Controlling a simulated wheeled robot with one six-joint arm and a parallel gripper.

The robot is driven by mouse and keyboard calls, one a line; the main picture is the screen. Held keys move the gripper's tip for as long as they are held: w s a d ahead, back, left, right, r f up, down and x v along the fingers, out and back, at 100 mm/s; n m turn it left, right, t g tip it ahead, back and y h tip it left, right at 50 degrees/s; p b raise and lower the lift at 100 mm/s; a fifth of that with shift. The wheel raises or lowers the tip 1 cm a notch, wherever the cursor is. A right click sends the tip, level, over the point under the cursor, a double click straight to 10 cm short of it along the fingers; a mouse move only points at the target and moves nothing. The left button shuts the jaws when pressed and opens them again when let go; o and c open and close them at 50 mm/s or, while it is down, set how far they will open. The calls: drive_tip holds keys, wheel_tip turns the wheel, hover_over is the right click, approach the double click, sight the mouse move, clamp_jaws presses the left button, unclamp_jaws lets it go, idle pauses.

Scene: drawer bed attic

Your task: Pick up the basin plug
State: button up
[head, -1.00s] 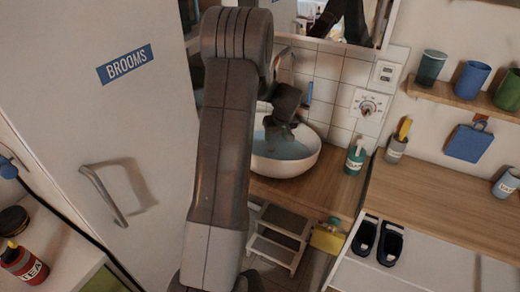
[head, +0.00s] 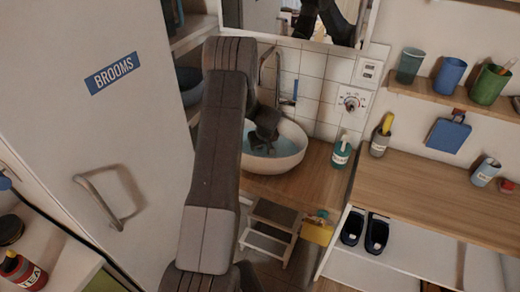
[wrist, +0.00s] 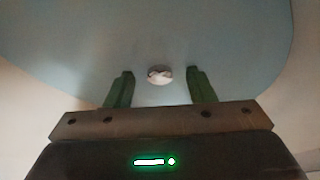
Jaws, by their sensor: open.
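The basin (head: 290,160) is a round white bowl with bluish water in it, on the wooden counter. In the wrist view a small round whitish plug (wrist: 160,75) shows at the bottom of the basin, through the bluish water (wrist: 220,35). My gripper (wrist: 160,85) is open, with its two green fingers on either side of the plug in the picture. I cannot tell how far the fingertips are from it. In the head view my gripper (head: 262,140) is over the basin, and the plug is hidden there.
A tap (head: 277,70) rises behind the basin, close to my arm. A green soap bottle (head: 341,152) stands right of it. A mirror (head: 300,18) hangs above. A step stool (head: 268,230) is below the counter. The counter at right is mostly clear.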

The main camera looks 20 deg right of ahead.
drive_tip(key=shift+w+f, duration=0.2)
drive_tip(key=shift+f, duration=0.25)
drive_tip(key=c, duration=0.7)
drive_tip(key=shift+o, duration=0.2)
drive_tip(key=shift+r, duration=0.1)
